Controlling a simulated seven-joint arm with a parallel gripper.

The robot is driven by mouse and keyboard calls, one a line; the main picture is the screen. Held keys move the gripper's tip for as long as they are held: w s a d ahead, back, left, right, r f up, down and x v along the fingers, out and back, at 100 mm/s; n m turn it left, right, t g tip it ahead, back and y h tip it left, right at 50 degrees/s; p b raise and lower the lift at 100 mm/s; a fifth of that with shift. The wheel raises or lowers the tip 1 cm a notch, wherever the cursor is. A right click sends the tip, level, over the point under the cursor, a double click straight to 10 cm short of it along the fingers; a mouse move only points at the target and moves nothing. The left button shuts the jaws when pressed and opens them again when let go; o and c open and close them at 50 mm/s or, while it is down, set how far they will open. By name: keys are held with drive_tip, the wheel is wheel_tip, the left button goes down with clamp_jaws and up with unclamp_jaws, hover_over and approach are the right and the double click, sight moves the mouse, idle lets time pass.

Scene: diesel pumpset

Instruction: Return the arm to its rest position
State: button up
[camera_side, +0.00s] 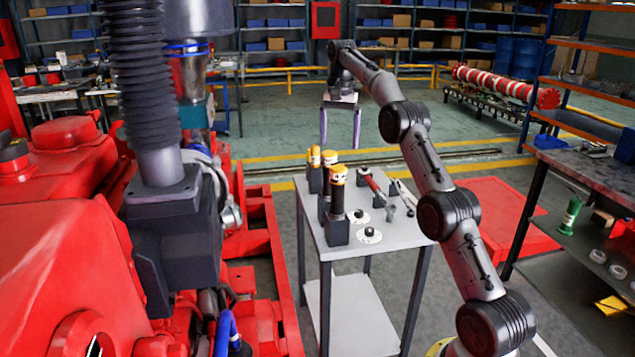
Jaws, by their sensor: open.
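My gripper (340,146) hangs at the upper middle of the side view, pointing down. Its two purple fingers are spread wide apart with nothing between them. It appears in front of the open green floor, above and beyond the grey table (290,205) in the picture. My arm rises from the lower right, passes along the table's right side and bends over at the top to the gripper. No object touches the fingers.
The table holds yellow-topped black cylinders (338,195), a red-handled tool (376,187) and small round pieces (369,235). The red diesel pumpset (60,240) fills the left. A workbench (590,175) stands right.

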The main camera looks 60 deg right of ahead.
drive_tip(key=shift+w+a, duration=0.1)
drive_tip(key=shift+a, duration=0.1)
drive_tip(key=s+a+r+n+t, duration=0.2)
drive_tip(key=s+a+r+n, duration=0.15)
drive_tip(key=a+r, duration=1.2)
drive_tip(key=s+a+r+n+t, duration=0.1)
drive_tip(key=s+a+r+n, duration=0.1)
drive_tip(key=s+a, duration=0.55)
drive_tip(key=s+a+f+n+t, duration=0.1)
drive_tip(key=s+a+f+n, duration=0.1)
drive_tip(key=s+a+f, duration=0.3)
drive_tip(key=s+a+f+n+t, duration=0.1)
drive_tip(key=s+a+n, duration=0.15)
drive_tip(key=s, duration=0.55)
drive_tip(key=s+a+f+n, duration=0.1)
drive_tip(key=s+f+n, duration=0.1)
drive_tip(key=f, duration=0.5)
drive_tip(key=s+a+f+n, duration=0.1)
drive_tip(key=s+f+n, duration=0.2)
drive_tip(key=f, duration=0.5)
drive_tip(key=shift+s+t, duration=0.3)
drive_tip(key=shift+s, duration=0.35)
